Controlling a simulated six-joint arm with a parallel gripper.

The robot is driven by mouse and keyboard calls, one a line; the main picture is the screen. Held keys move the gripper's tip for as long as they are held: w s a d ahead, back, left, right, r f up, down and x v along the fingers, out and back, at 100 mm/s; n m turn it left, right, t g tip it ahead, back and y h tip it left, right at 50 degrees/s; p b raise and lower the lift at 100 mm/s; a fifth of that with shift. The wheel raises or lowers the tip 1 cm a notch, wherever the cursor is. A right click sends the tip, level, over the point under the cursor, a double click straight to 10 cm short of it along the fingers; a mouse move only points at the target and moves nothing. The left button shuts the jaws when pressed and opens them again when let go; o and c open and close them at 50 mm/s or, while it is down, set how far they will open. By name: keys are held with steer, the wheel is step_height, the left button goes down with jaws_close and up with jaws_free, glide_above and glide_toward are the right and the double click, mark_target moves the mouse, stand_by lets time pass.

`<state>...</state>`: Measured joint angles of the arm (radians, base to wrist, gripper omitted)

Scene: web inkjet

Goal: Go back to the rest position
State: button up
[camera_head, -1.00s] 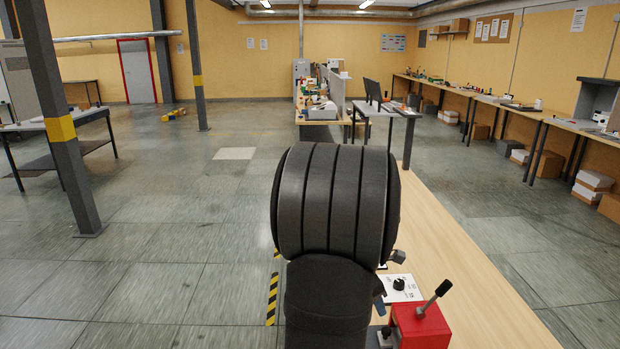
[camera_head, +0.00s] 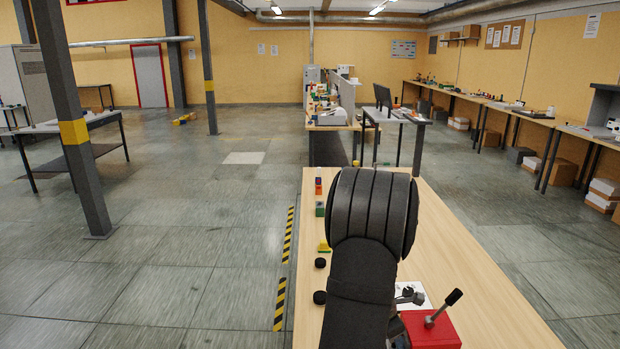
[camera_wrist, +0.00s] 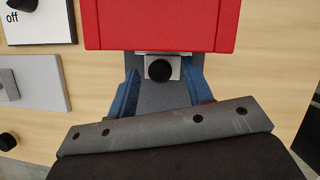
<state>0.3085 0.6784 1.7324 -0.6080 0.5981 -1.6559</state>
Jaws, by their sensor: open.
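My gripper (camera_wrist: 160,74) shows in the wrist view with its two blue fingers apart. Between the fingers I see a black round knob on a small pale block, at the edge of a red box (camera_wrist: 160,25). I cannot tell whether the fingers touch any of this. In the head view my dark arm rises over the wooden table, and the gripper's fingers are not clearly visible. The red box with a black-knobbed lever (camera_head: 436,328) stands at the near right of my arm.
A white panel (camera_wrist: 45,22) marked "off" and a grey plate (camera_wrist: 45,80) lie left of the red box in the wrist view. Small coloured blocks (camera_head: 319,187) and black knobs (camera_head: 320,263) line the table's left edge. The table's right side (camera_head: 470,265) is clear.

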steer(key=v, duration=1.7)
steer(key=x, duration=1.7)
steer(key=shift+f, duration=0.25)
steer(key=a, duration=0.3)
steer(key=shift+a+r, duration=0.25)
steer(key=shift+a, duration=0.1)
step_height(320, 180, up, 16)
steer(key=a+m+g+y, duration=0.1)
steer(key=a+m+y, duration=0.1)
steer(key=m, duration=1.1)
steer(key=shift+s+a+r, duration=0.2)
steer(key=shift+s+a, duration=0.1)
steer(key=shift+s, duration=0.1)
